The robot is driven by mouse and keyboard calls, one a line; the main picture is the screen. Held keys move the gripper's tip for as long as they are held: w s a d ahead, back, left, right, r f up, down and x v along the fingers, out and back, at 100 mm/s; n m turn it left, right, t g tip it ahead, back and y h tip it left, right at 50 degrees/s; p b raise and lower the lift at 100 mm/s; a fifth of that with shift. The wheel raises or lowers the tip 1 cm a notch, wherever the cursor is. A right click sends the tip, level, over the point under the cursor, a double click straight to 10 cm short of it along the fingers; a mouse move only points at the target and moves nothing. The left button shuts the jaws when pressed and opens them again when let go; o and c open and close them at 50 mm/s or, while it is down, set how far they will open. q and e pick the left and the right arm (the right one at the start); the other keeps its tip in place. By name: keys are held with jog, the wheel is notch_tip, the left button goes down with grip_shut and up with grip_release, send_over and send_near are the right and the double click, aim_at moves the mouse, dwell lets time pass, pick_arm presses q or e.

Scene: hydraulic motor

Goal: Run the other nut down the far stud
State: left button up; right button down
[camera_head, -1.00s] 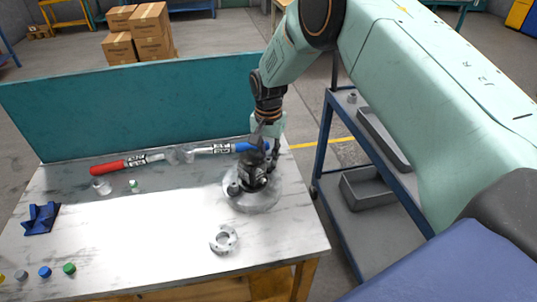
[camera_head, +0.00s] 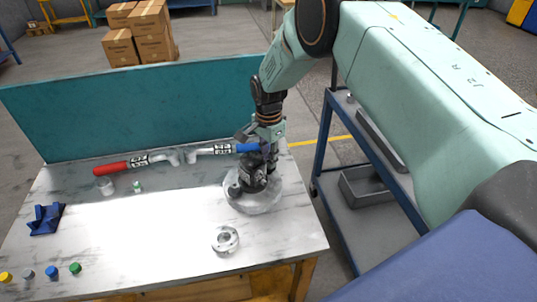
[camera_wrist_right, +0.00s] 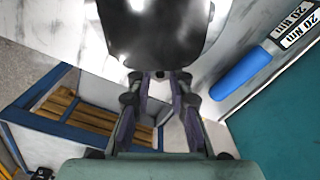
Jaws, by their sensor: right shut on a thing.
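The dark hydraulic motor (camera_head: 246,184) stands on a pale round base (camera_head: 262,204) at the right of the workbench. My right gripper (camera_head: 268,163) points down at the motor's far right side. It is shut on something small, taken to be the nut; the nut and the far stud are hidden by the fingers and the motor. In the right wrist view the fingertips (camera_wrist_right: 160,76) come close together at the edge of a dark body (camera_wrist_right: 155,35), and the held piece cannot be made out. My left gripper is not in view.
A red-handled wrench (camera_head: 112,168) and a blue-handled wrench (camera_head: 248,148) lie near the teal panel (camera_head: 130,115). A metal ring (camera_head: 225,240) lies in front of the motor. A blue block (camera_head: 46,218) and several coloured caps (camera_head: 52,272) sit left. The bench middle is clear.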

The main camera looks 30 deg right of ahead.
jog(key=shift+r+m+p, duration=0.1)
jog(key=shift+m+p, duration=0.4)
jog(key=shift+m, duration=1.8)
jog(key=c, duration=1.4)
grip_release()
jog(key=shift+c, duration=0.2)
jog(key=shift+f, duration=0.2)
